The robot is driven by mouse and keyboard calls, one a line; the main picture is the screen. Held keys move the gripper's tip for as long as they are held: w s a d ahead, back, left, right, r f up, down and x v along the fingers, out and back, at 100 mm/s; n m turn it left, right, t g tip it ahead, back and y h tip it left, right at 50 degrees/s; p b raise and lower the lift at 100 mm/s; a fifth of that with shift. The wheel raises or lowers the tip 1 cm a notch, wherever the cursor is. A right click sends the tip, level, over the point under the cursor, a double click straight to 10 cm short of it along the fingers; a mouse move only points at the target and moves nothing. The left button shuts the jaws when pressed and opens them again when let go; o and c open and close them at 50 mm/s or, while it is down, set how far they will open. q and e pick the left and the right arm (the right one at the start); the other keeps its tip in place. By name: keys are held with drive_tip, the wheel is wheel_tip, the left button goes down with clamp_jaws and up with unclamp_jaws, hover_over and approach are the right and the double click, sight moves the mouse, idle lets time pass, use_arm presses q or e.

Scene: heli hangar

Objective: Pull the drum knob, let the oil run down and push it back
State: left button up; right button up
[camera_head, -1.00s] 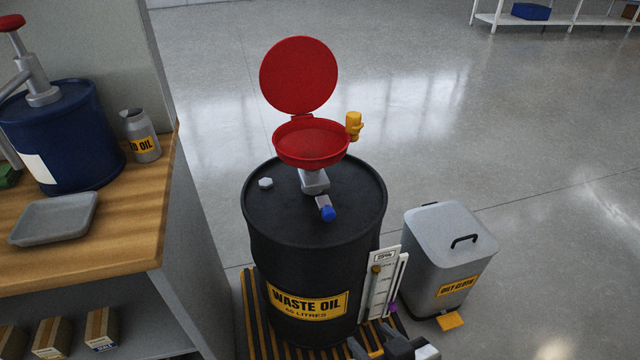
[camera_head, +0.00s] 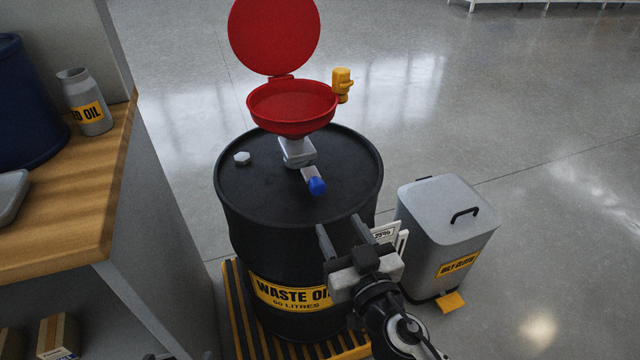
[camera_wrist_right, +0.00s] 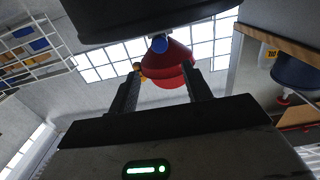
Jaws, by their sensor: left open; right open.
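The black waste oil drum (camera_head: 245,220) stands upright, with a red funnel (camera_head: 292,108) on top and its round red lid (camera_head: 273,35) raised. A blue knob (camera_head: 317,186) sits on a grey valve (camera_head: 298,152) under the funnel. My right gripper (camera_head: 341,226) is open and empty, in front of the drum, below and slightly right of the knob, apart from it. The right wrist view shows the knob (camera_wrist_right: 159,44) and funnel (camera_wrist_right: 170,66) beyond the open fingers (camera_wrist_right: 160,88). Small dark tips of my left gripper (camera_head: 180,356) show at the bottom edge, mostly cut off.
A grey oily-cloth bin (camera_head: 440,225) stands right of the drum. A white gauge plate (camera_head: 385,233) is partly hidden by my right gripper. A wooden bench (camera_head: 85,220) with a grey can (camera_head: 85,105) is at left. A yellow fitting (camera_head: 342,84) sits beside the funnel.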

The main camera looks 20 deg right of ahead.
sight(319, 189)
drive_tip(key=w+p, duration=0.1)
drive_tip(key=w, duration=0.9)
drive_tip(key=shift+w+a+p, duration=0.2)
drive_tip(key=shift+w+p, duration=0.2)
